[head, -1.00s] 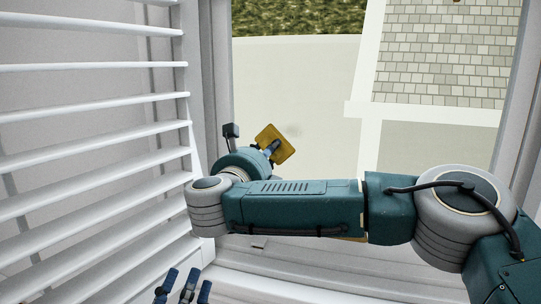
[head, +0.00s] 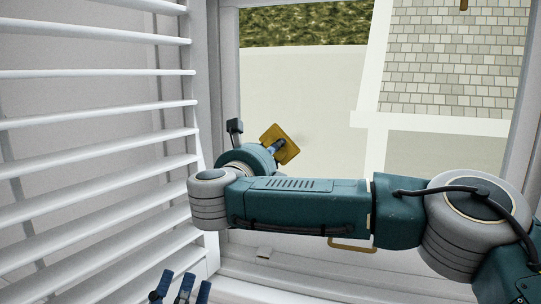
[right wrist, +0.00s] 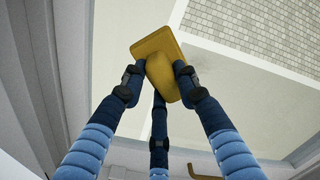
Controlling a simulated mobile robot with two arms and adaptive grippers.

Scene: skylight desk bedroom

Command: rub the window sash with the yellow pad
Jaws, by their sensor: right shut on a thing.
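The yellow pad (head: 286,138) is a square, ochre block in front of the window glass. My right gripper (head: 275,149) is shut on its raised back; in the right wrist view the blue fingers close around the pad (right wrist: 150,46). The window sash (head: 229,85) is a pale grey frame around the glass, with its lower rail below my right arm. I cannot tell whether the pad touches the window. My left gripper (head: 180,287) shows only its blue fingers at the bottom edge, spread apart and empty.
White slatted shutters (head: 95,122) stand close on the left. A brass handle (head: 352,247) shows below my right forearm, which crosses the window and hides part of it. Outside are a pale wall, paving and a hedge.

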